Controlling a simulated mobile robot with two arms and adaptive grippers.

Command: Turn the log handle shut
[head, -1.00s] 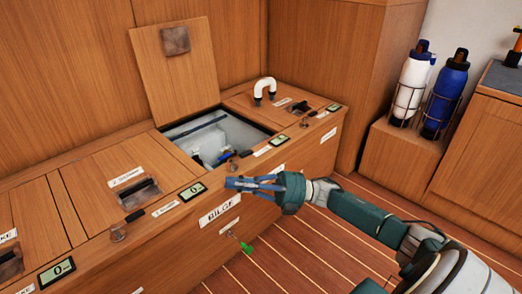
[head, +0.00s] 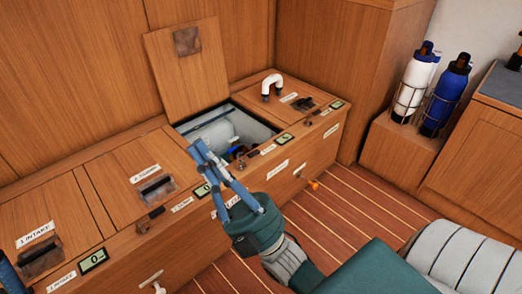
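Small valve handles stand on the front of the wooden locker (head: 215,245). An orange-tipped handle (head: 313,185) is right of my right gripper, low on the front. A white handle (head: 157,287) is at the bottom left. I cannot read which handle is the log one. My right gripper (head: 202,150) is in front of the locker, with its blue fingers pointing up and left toward the open hatch. The fingertips look together, with nothing seen between them. The gripper and arm hide part of the locker front. A dark blue piece at the left edge may be my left gripper (head: 8,276).
The hatch (head: 182,78) stands open against the back wall, above a bay (head: 222,133) with pale parts inside. Blue and white bottles (head: 445,92) stand in wire racks at the right. Striped floor (head: 350,215) is clear in front.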

